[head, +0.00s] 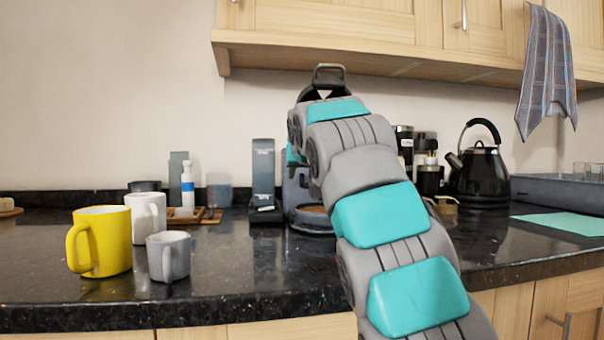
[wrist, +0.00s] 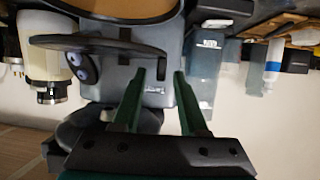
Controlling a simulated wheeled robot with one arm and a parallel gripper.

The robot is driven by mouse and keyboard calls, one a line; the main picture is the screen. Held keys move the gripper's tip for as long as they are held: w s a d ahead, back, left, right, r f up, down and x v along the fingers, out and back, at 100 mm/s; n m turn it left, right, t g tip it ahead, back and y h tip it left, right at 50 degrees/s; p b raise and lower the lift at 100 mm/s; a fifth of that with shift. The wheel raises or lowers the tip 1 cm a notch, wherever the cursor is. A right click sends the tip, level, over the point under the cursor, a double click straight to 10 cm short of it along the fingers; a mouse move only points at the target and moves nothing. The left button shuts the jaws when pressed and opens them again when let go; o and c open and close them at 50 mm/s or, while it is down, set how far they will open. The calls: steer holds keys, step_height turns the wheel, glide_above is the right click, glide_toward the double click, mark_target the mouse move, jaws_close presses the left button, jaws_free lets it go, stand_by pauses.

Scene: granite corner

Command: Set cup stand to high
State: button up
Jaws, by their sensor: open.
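A grey coffee machine (head: 297,187) stands on the counter, mostly hidden behind my arm. Its low round stand (head: 313,216), with a brownish top and grey rim, shows at its base near the counter. In the wrist view, which looks upside down, the grey machine body (wrist: 200,15) fills the middle, and the brown round stand (wrist: 125,8) is at the top edge. A dark curved plate lies across the machine at left. My gripper (wrist: 162,74) is open and empty, its two green fingers apart in front of the machine. My arm hides it in the head view.
A yellow mug (head: 100,242), a white mug (head: 147,217) and a small grey mug (head: 168,257) stand at the left front. A tall grey box (head: 263,172) stands left of the machine. A black kettle (head: 482,172) is at right. Wall cabinets (head: 380,25) hang above.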

steer(key=v, duration=0.7)
steer(key=shift+s+r+b, duration=0.15)
steer(key=shift+s+b, duration=0.05)
steer(key=shift+b, duration=0.15)
